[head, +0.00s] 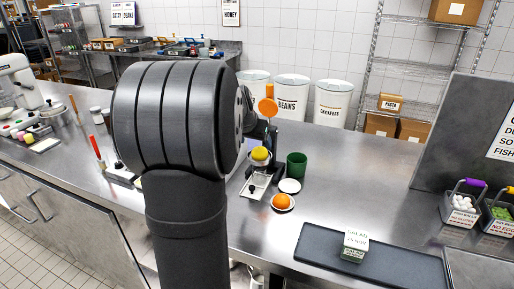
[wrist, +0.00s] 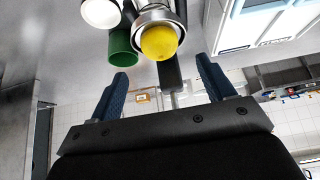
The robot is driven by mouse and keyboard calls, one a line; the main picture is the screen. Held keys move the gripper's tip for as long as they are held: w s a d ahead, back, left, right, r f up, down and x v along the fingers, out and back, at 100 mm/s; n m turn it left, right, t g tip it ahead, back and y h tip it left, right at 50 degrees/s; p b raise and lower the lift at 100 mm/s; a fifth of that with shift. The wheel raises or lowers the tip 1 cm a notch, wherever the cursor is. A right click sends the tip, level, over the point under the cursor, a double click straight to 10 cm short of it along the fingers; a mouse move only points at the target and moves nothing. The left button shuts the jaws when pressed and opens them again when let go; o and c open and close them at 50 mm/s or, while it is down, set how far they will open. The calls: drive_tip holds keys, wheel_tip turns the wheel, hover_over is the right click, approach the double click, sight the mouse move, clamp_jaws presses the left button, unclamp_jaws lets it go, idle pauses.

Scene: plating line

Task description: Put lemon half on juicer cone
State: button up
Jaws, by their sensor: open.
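The yellow lemon half (head: 260,154) sits on top of the juicer (head: 256,180) in the head view; the cone is hidden. In the wrist view, the lemon half (wrist: 159,41) rests inside the juicer's round metal rim (wrist: 152,15), rounded side showing. My gripper (wrist: 161,66) is open, its two blue fingers spread wide with nothing between them. The lemon lies beyond the fingertips, apart from both. In the head view my arm hides most of the gripper.
A green cup (head: 297,165) stands right of the juicer, with a small white dish (head: 290,185) and an orange fruit (head: 283,201) on another dish in front. A dark tray (head: 320,262) holds a labelled box (head: 354,245). Steel counter between tray and partition (head: 455,150) is clear.

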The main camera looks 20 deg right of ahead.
sight(259, 149)
drive_tip(key=v, duration=0.5)
drive_tip(key=shift+s+a+r, duration=0.1)
drive_tip(key=shift+r, duration=0.05)
drive_tip(key=x, duration=1.2)
drive_tip(key=shift+r, duration=1.55)
